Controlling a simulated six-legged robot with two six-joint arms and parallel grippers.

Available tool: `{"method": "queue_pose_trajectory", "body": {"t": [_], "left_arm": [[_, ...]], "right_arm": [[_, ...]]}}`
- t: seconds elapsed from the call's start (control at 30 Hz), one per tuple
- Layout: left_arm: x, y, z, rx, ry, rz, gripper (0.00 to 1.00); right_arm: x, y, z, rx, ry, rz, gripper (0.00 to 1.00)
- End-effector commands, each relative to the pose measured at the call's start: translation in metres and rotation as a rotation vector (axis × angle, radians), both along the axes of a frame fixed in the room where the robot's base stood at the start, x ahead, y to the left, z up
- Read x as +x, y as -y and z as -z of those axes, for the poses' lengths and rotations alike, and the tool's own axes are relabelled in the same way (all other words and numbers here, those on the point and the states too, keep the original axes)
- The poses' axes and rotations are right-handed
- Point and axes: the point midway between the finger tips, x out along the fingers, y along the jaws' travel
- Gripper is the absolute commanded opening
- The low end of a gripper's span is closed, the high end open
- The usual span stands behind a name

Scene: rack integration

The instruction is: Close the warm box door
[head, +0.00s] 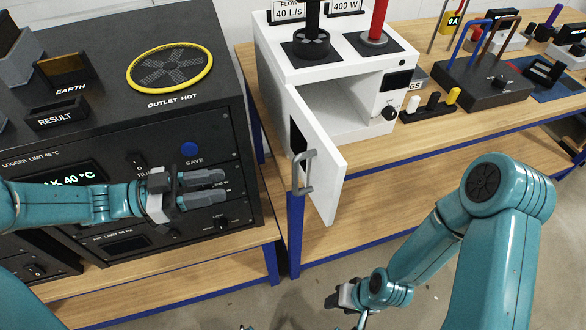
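The white warm box (335,58) stands on the wooden bench at upper centre. Its white door (324,160) hangs open, swung out toward me, and its pale interior shows. A grey handle (304,172) is on the door's outer face, which is turned to the left. My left gripper (226,186) is in front of the black logger panel, left of the handle and apart from it. Its two fingers are parted, point right and hold nothing. My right gripper (343,296) is low at bottom centre, below the door; its fingers are too small and partly hidden to judge.
The black logger unit (130,130), with a yellow-ringed outlet (170,67) on top, fills the left. A black cable stand (485,82) and a small block with a yellow plug (430,105) are on the bench right of the box. Open floor shows below the door.

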Motion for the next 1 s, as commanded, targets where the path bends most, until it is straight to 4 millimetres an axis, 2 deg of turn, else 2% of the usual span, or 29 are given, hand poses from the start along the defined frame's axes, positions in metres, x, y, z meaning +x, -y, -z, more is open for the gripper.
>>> {"method": "queue_pose_trajectory", "body": {"t": [0.4, 0.6, 0.77, 1.0], "left_arm": [[0.018, 0.094, -0.002, -0.003, -0.005, 0.01, 0.36], [0.027, 0.133, -0.001, 0.0, -0.006, 0.009, 0.36], [0.031, 0.15, 0.0, -0.002, -0.005, 0.007, 0.36], [0.033, 0.155, 0.001, -0.001, -0.004, 0.004, 0.36]], "right_arm": [[0.0, 0.0, -0.019, 0.0, 0.0, 0.0, 0.49], [0.0, 0.0, -0.026, 0.0, 0.0, 0.001, 0.49], [0.0, 0.0, -0.03, 0.0, 0.0, 0.001, 0.49], [0.0, 0.0, -0.03, 0.0, 0.0, 0.001, 0.49]]}}
